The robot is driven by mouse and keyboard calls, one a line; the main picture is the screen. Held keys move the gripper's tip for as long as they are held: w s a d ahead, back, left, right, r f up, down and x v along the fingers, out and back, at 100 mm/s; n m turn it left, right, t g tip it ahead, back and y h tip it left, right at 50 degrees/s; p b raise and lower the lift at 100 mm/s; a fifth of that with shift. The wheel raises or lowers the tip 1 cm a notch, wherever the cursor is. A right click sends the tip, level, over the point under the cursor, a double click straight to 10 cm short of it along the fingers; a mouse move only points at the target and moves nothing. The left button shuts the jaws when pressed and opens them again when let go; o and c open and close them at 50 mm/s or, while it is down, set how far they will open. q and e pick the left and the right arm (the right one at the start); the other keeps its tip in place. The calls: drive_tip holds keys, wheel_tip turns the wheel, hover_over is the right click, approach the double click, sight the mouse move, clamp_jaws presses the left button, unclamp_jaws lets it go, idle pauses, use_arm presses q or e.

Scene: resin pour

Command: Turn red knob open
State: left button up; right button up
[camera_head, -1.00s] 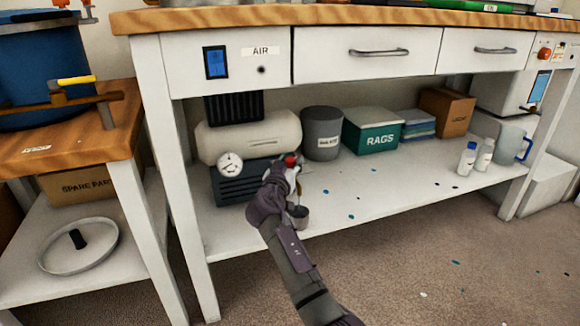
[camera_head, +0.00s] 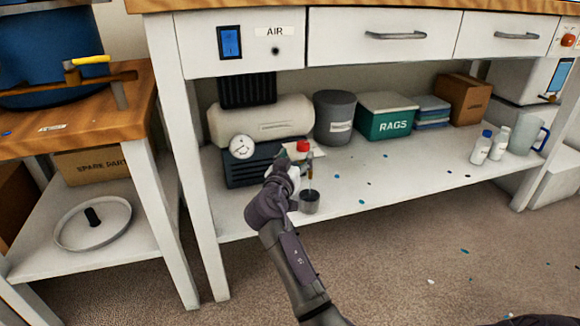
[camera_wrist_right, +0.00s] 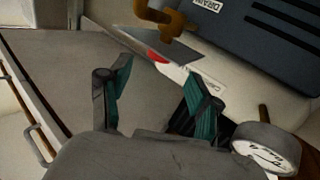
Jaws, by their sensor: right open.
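The red knob (camera_head: 302,146) sits at the front of the lower shelf, by the tank end of the air compressor (camera_head: 262,122). A brass fitting shows just below it. My right gripper (camera_head: 284,162) is just left of and below the knob, pointing at the compressor, with nothing held. In the right wrist view the right gripper (camera_wrist_right: 157,82) has its two fingers spread. A strip of red (camera_wrist_right: 156,57) shows beyond the fingertips, partly covered by a grey plate, with a brass fitting (camera_wrist_right: 160,18) above it. My left gripper is not in view.
A grey metal cup (camera_head: 309,203) stands on the shelf's front edge, close to my right wrist. A round gauge (camera_head: 242,147) is left of the gripper. A grey bin (camera_head: 335,117) and a green RAGS box (camera_head: 386,119) stand behind.

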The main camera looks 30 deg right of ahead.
drive_tip(key=v, duration=0.5)
drive_tip(key=shift+s+a, duration=0.25)
